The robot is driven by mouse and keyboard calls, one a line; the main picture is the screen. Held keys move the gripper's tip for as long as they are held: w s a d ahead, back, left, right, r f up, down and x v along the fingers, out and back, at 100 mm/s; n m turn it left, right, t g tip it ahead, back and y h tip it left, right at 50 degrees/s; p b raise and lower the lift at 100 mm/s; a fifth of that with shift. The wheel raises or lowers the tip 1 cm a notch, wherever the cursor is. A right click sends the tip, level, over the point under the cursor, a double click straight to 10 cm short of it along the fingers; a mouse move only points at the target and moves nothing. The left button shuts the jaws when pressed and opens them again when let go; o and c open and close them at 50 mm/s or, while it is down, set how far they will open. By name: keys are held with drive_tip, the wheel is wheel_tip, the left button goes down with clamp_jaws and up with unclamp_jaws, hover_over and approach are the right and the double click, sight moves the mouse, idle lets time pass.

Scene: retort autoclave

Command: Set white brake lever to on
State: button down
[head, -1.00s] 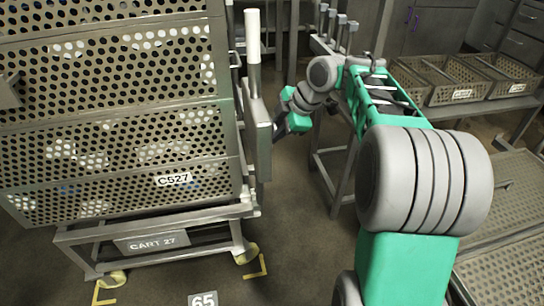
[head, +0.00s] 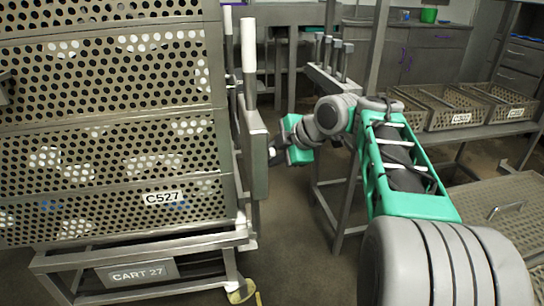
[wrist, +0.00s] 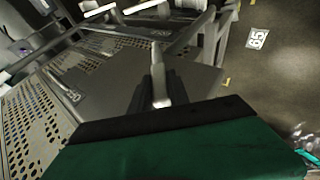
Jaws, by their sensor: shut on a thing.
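The cart (head: 140,272), labelled CART 27, carries perforated crates at the left of the head view. A grey plate (head: 254,155) stands on its right side, below an upright white handle (head: 248,45). My gripper (head: 274,155) is just right of this plate, partly hidden by it. In the wrist view, the dark fingers of my gripper (wrist: 160,96) are shut on a short pale rod, seemingly the white brake lever (wrist: 158,65), which projects from a flat grey plate (wrist: 190,75). The head view does not show the gripped lever clearly, and its on or off setting cannot be read.
A metal rack (head: 345,200) stands behind my arm. Perforated trays (head: 440,120) sit on a shelf at the right, above a lower perforated surface (head: 500,205). A floor marker 65 (wrist: 257,38) shows in the wrist view. Floor between cart and rack is clear.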

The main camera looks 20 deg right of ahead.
drive_tip(key=c, duration=1.2)
unclamp_jaws()
drive_tip(key=shift+c, duration=0.2)
drive_tip(key=p+v, duration=0.3)
drive_tip(key=v, duration=0.4)
drive_tip(key=shift+s+r, duration=0.25)
drive_tip(key=shift+s, duration=0.05)
drive_tip(key=shift+d, duration=0.1)
